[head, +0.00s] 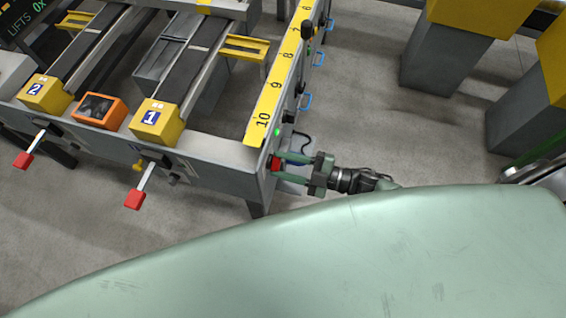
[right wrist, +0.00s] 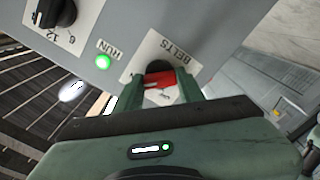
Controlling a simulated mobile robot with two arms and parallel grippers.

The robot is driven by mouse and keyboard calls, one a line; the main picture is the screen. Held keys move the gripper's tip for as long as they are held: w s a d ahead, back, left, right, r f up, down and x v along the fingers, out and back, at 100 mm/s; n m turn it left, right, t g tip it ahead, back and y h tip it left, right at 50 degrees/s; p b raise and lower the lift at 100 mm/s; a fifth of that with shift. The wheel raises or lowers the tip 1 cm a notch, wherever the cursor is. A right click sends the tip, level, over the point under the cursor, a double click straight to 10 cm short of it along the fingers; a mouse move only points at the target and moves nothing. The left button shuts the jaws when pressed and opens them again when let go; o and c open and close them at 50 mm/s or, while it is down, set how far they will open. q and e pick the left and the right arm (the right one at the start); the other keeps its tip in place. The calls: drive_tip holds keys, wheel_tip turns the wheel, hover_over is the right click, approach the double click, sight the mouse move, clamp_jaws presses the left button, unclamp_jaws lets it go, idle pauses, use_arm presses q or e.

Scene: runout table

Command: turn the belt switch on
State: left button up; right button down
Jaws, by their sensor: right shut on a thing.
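The belt switch has a red handle (head: 275,163) on the end panel of the runout table, at its near right corner. In the right wrist view the red handle (right wrist: 161,79) sits in front of a dark round base on a white plate marked BELTS (right wrist: 150,47). My right gripper (head: 284,164) reaches in from the right, its two green fingers shut on the red handle. The fingers partly hide the switch and its plate markings. A green RUN lamp (right wrist: 103,62) beside the plate is lit. My left gripper is in neither view.
A black rotary knob (right wrist: 57,12) is near the lamp. A yellow numbered scale (head: 265,110) runs along the table edge. Levers with red ends (head: 134,200) stick out from the table's front. Grey and yellow blocks (head: 440,65) stand on the floor at right.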

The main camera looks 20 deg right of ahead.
drive_tip(key=c, duration=0.9)
unclamp_jaws()
drive_tip(key=shift+d, duration=0.1)
drive_tip(key=b+v, duration=0.1)
drive_tip(key=v, duration=0.6)
drive_tip(key=shift+s+d, duration=0.25)
drive_tip(key=shift+d, duration=0.05)
drive_tip(key=shift+f, duration=0.1)
